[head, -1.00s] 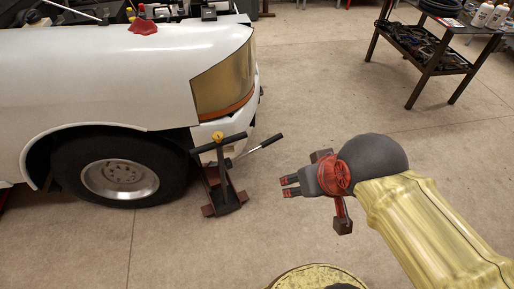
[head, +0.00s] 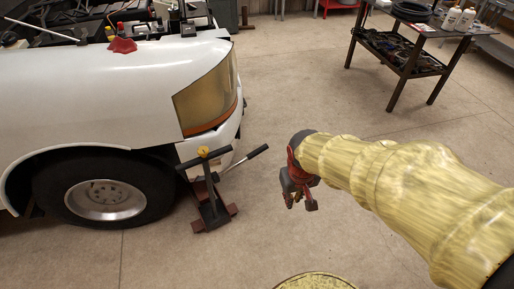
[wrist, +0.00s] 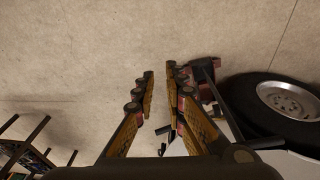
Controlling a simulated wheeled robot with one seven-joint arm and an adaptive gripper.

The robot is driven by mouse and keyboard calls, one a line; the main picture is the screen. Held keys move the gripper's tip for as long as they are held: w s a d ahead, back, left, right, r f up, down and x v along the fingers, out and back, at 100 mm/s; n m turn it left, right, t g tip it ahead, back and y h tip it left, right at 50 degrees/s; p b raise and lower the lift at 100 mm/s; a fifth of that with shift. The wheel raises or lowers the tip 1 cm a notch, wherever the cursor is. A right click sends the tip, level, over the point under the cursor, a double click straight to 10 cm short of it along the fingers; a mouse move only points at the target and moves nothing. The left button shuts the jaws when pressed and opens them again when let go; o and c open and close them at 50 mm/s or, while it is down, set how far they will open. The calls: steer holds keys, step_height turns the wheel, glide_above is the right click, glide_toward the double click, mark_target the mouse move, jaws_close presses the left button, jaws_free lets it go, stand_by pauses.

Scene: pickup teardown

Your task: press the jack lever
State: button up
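The floor jack (head: 212,210) stands on the floor by the front corner of the white pickup, with a dark red base, a black upright and a T-shaped black bar with a yellow knob. Its lever (head: 244,160), a metal rod with a black grip, slopes up to the right. My gripper (head: 300,200) is to the right of the jack, apart from the lever, pointing down. In the wrist view my gripper (wrist: 161,92) is open, with bare floor between the fingers. The jack (wrist: 213,78) shows there behind the right finger, partly hidden.
The pickup's front wheel (head: 105,199) and white fender (head: 90,100) are left of the jack. A dark tool table (head: 400,60) with bottles stands at the back right. A round yellow thing (head: 315,282) shows at the bottom edge. The floor between is clear.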

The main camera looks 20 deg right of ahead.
mark_target(257, 154)
steer(key=shift+n+t, duration=0.6)
steer(key=shift+t, duration=0.3)
steer(key=w+d+f, duration=0.1)
steer(key=w+f, duration=0.2)
steer(key=f, duration=0.1)
steer(key=w+d+f, duration=0.2)
steer(key=w+f, duration=0.2)
steer(key=f, duration=0.1)
steer(key=w+d+f, duration=0.1)
steer(key=w+f, duration=0.3)
steer(key=f, duration=0.1)
steer(key=shift+d, duration=0.15)
jaws_close()
steer(key=w+f+n+t, duration=0.1)
steer(key=w+f+t, duration=0.2)
steer(key=w+f, duration=0.35)
steer(key=w+a+r+n+t+y, duration=0.1)
steer(key=w+a+r+n+t, duration=0.1)
steer(key=w+r+t, duration=0.4)
steer(key=w+r, duration=0.4)
steer(key=w, duration=0.2)
steer(key=shift+a+n+t+y, duration=0.3)
steer(key=shift+a+y, duration=0.1)
steer(key=shift+w+f, duration=0.1)
steer(key=shift+w, duration=0.1)
